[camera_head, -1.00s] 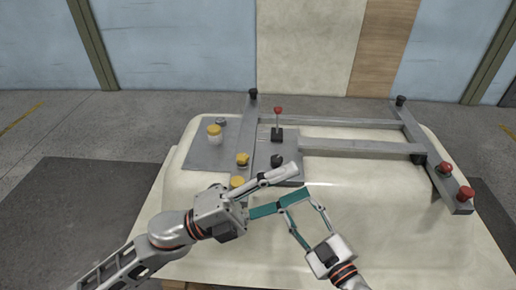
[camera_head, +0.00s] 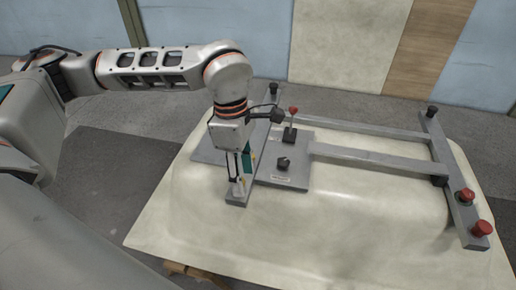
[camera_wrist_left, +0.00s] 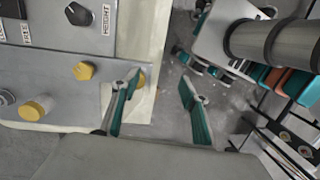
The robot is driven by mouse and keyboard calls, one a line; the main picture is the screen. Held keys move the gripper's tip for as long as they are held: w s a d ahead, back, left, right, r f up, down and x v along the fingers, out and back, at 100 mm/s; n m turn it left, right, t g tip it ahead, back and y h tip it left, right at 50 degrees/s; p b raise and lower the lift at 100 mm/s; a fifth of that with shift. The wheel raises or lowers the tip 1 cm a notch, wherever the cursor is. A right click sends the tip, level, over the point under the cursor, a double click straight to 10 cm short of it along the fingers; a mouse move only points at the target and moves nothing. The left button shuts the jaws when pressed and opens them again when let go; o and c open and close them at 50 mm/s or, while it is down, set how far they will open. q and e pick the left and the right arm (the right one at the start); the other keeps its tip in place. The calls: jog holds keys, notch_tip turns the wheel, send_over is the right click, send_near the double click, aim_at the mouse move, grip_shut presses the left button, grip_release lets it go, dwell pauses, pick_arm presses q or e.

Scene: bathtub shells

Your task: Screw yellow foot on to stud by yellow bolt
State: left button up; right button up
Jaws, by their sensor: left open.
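In the head view my left gripper (camera_head: 240,180) points down over the near end of the left grey bar (camera_head: 236,199). In the left wrist view its two teal fingers (camera_wrist_left: 157,108) are spread apart with nothing between them. A yellow piece (camera_wrist_left: 141,80) at the bar's end is partly covered by one finger; I cannot tell whether they touch. A yellow bolt head (camera_wrist_left: 84,71) stands farther along the bar. The head view mostly hides these yellow pieces behind the arm. My right gripper is not in view.
The grey frame rests on a cream tub shell (camera_head: 345,225). A red-knobbed lever (camera_head: 293,112) and a black knob (camera_head: 284,163) stand on the grey plate (camera_head: 300,181). Red pieces (camera_head: 482,229) sit at the right bar's near end. The shell's front is clear.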

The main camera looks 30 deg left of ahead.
pick_arm(q)
jog(key=shift+t+y, duration=0.4)
jog(key=shift+y, duration=0.4)
jog(key=w+a, duration=0.1)
jog(key=w+a+r, duration=0.1)
jog(key=w+a, duration=0.1)
jog(key=shift+a+r, duration=0.25)
jog(key=shift+r, duration=0.15)
notch_tip(320, 180, down, 6)
jog(key=b, duration=0.4)
jog(key=shift+s+r, duration=0.1)
jog(key=shift+f+b, duration=0.35)
jog(key=shift+f, duration=0.7)
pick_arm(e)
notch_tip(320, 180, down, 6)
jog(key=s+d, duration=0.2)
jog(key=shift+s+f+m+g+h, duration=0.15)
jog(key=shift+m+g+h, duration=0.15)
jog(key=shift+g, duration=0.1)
pick_arm(q)
jog(key=shift+p, duration=0.3)
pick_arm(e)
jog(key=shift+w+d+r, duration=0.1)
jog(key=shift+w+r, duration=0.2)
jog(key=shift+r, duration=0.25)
pick_arm(q)
jog(key=c, duration=1.1)
